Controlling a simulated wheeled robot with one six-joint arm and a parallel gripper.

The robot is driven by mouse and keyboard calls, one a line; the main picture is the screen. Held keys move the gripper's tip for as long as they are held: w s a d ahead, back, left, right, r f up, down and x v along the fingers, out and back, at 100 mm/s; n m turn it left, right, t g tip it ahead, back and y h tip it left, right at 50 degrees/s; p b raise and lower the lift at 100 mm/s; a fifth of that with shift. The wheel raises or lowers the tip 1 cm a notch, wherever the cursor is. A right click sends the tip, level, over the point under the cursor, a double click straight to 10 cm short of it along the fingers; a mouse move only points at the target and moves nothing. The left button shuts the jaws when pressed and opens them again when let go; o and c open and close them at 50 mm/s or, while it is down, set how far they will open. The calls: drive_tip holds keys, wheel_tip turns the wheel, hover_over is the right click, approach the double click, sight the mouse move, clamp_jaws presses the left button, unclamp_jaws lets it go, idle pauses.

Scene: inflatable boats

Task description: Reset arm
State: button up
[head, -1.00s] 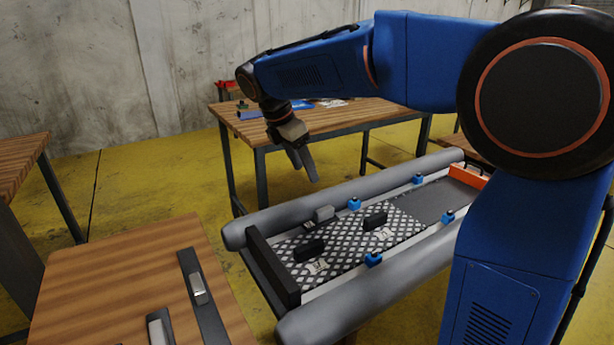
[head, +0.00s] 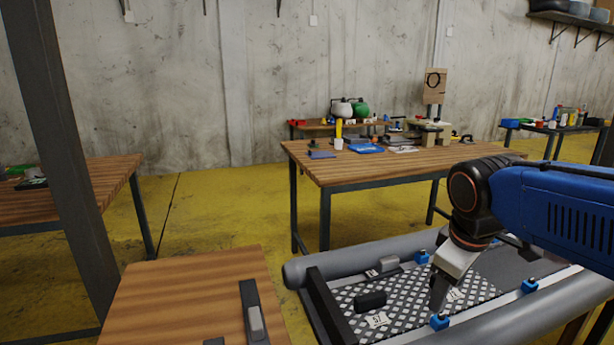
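My gripper (head: 438,292) hangs at the end of my blue arm, pointing down over the grey inflatable boat (head: 345,266) at the lower right. Its fingers appear close together, but I see them edge-on and cannot tell whether there is a gap. I see nothing held in it. The boat has a patterned floor (head: 405,310), a dark end board (head: 330,308), black blocks and several blue fittings, one of them (head: 439,321) just below the fingers in the picture.
A wooden table (head: 200,290) with dark metal bars (head: 254,315) stands at the lower front. A workbench (head: 360,168) with tools and papers is behind the boat. A dark post (head: 60,140) rises at the left, before another table (head: 100,195). Yellow floor lies open between the tables.

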drive_tip(key=s+d+f+m+t+y, duration=0.1)
drive_tip(key=s+f+m, duration=0.6)
drive_tip(key=s, duration=0.2)
drive_tip(key=shift+s+d+f+m+t, duration=0.2)
drive_tip(key=shift+s+m+t, duration=0.1)
drive_tip(key=shift+s+t, duration=0.1)
drive_tip(key=shift+r, duration=0.1)
idle(0.9)
